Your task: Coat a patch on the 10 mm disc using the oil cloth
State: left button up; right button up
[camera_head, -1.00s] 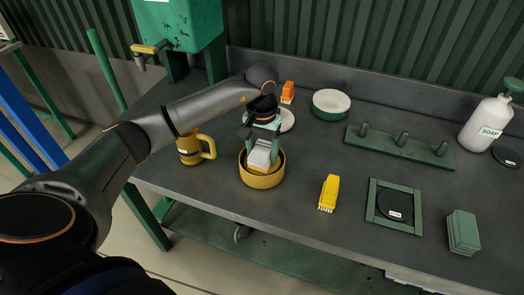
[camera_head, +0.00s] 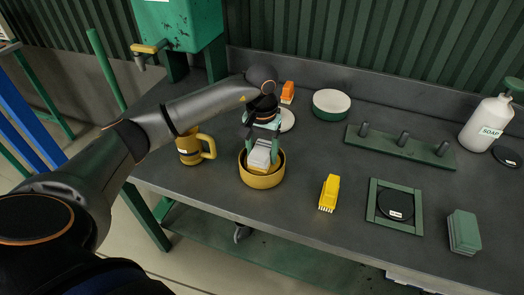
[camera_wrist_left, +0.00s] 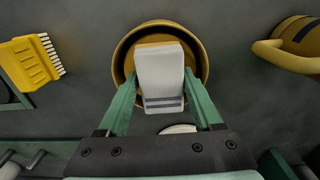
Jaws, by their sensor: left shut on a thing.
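My left gripper (camera_head: 263,137) is shut on a folded white cloth with grey stripes, which I take as the oil cloth (camera_head: 260,157). The cloth (camera_wrist_left: 160,75) shows between the two green fingers (camera_wrist_left: 160,102) in the left wrist view. It is over and partly within the round yellow bowl (camera_head: 262,181); whether it touches the bottom is hidden. A black disc (camera_head: 396,205) with a white label lies inside a square green frame (camera_head: 372,205). Another black disc (camera_head: 507,157) with a label lies at the right edge. The label writing is too small to read. My right gripper is not in view.
A yellow mug (camera_head: 189,150) stands left of the bowl. A yellow brush (camera_head: 329,193) lies between bowl and frame. A green block (camera_head: 464,232), a pegged green rack (camera_head: 400,148), a soap bottle (camera_head: 486,125) and a white-green bowl (camera_head: 331,104) stand around. The bench between them is clear.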

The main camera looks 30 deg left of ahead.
aim_at(262, 150)
pick_arm(q)
jog(key=shift+s+f, duration=0.1)
jog(key=shift+r+p, duration=2.15)
jog(key=shift+r, duration=1.4)
jog(key=s+d+r+m+p, duration=0.2)
jog(key=s+d+r+p, duration=0.1)
jog(key=s+d+r, duration=0.4)
jog(key=s+d, duration=0.3)
jog(key=shift+s+r+m+p, duration=0.15)
jog(key=shift+m+p, duration=0.15)
jog(key=shift+p, duration=0.05)
